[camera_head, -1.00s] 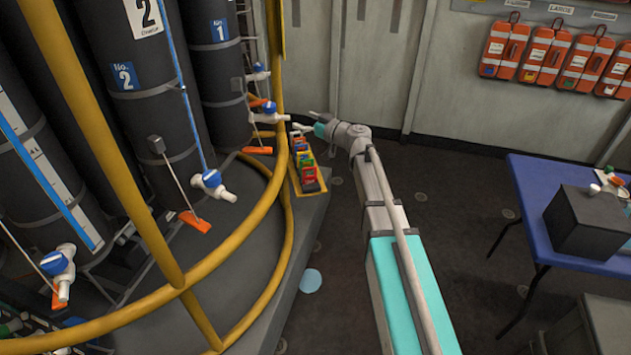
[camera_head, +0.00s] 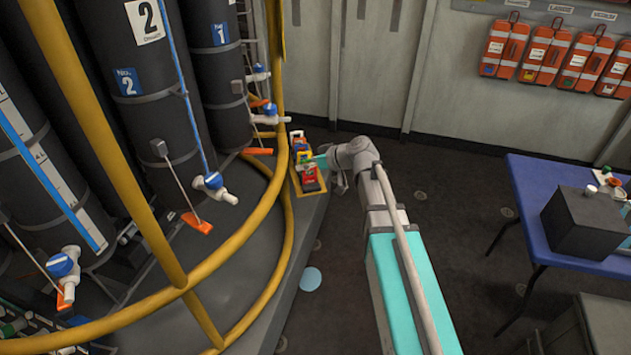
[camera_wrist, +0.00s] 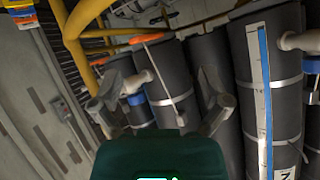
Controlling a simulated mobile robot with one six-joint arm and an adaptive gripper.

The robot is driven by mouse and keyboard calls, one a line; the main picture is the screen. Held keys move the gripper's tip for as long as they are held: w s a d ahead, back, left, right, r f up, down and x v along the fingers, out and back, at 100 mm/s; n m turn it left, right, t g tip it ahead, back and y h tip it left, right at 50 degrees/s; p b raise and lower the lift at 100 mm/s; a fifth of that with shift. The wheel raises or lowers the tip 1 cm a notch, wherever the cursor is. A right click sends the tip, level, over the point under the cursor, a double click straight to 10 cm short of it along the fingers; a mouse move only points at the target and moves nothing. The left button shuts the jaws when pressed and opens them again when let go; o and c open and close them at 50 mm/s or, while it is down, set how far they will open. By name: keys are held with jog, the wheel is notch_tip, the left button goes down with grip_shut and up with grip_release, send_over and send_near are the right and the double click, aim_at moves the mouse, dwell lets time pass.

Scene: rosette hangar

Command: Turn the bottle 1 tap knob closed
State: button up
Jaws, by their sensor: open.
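Bottle 1 (camera_head: 222,60) is a dark cylinder with a blue number 1 label, at the back of the rack in the head view. A white tap with a blue knob (camera_head: 270,108) stands below it, at the yellow rail. The knob's exact turn is too small to read. My gripper (camera_wrist: 160,106) is open and empty, its two grey fingers spread in the wrist view. In the head view it is right of the tap and lower, mostly hidden by the wrist. A blue tap knob (camera_wrist: 136,99) shows beyond the left finger, apart from it; whose it is, I cannot tell.
A yellow rail (camera_head: 288,220) curves round the bottles. A yellow tray (camera_head: 294,183) with coloured blocks lies at the platform edge, close to my gripper. Bottle 2 (camera_head: 150,110) has its own blue tap knob (camera_head: 213,180).

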jog(key=s+d+f+m+g+h, duration=0.1)
jog(key=s+d+f+g+h, duration=0.1)
jog(key=s, duration=0.3)
jog(key=shift+f+m+p, duration=0.3)
jog(key=shift+f+p, duration=0.05)
jog(key=shift+f, duration=0.15)
jog(key=shift+d, duration=0.1)
jog(key=s+d+f+m+g+h+p, duration=0.2)
jog(key=s+d+m+h, duration=0.5)
jog(key=s+d, duration=0.5)
jog(key=s+f+g+h, duration=0.1)
jog(key=s+g, duration=0.1)
jog(key=s, duration=0.1)
jog(key=shift+s+h, duration=0.3)
jog(key=shift+s, duration=0.1)
jog(key=shift+f, duration=0.1)
dwell(1.6)
